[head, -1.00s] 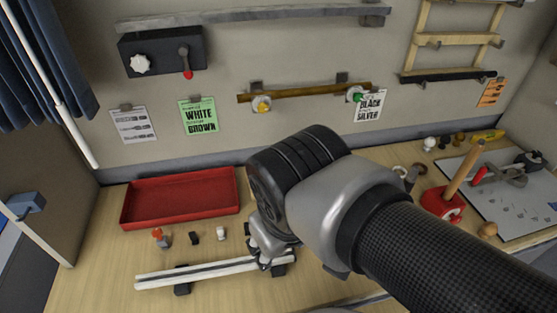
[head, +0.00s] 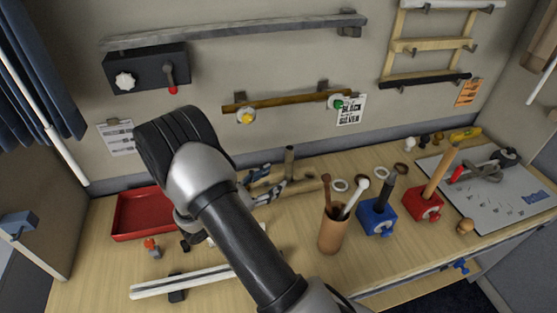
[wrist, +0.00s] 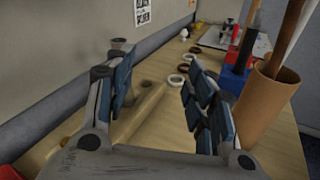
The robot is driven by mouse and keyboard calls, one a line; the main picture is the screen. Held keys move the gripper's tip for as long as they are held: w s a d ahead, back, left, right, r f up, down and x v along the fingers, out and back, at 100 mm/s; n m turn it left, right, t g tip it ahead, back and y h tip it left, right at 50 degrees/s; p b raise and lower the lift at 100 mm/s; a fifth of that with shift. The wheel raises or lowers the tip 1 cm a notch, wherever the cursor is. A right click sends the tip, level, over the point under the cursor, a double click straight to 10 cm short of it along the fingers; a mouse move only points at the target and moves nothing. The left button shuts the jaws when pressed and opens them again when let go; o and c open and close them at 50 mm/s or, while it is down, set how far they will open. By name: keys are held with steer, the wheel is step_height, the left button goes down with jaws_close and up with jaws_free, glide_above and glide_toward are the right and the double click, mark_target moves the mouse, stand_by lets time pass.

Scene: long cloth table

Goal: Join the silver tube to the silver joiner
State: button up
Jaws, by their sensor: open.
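My gripper (head: 268,187) is open and empty above the back middle of the table. In the wrist view its two blue-padded fingers (wrist: 158,90) stand wide apart. The upright piece also shows in the head view (head: 289,156). I cannot tell if it is the silver joiner. A pale, silver-white tube-like length (head: 190,277) lies at the front left on a dark support (head: 177,291). My arm hides its right part.
A red tray (head: 140,214) and small fittings (head: 152,246) are at left. A brown cup (head: 332,232) with sticks, a blue block (head: 376,216), a red block (head: 422,202) and rings (head: 340,185) stand to the right. A grey rail (head: 230,30) hangs on the wall.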

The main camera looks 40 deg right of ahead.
step_height(320, 180, down, 9)
steer(key=w+n+t, duration=0.3)
steer(key=n+t, duration=0.2)
glide_toward(287, 167)
steer(key=x, duration=0.5)
steer(key=shift+d, duration=0.4)
steer(key=shift+n, duration=0.3)
steer(key=shift+b+x, duration=0.5)
steer(key=shift+x, duration=2.45)
steer(key=shift+w+a, duration=0.1)
steer(key=shift+w, duration=0.05)
steer(key=shift+c, duration=0.2)
jaws_close()
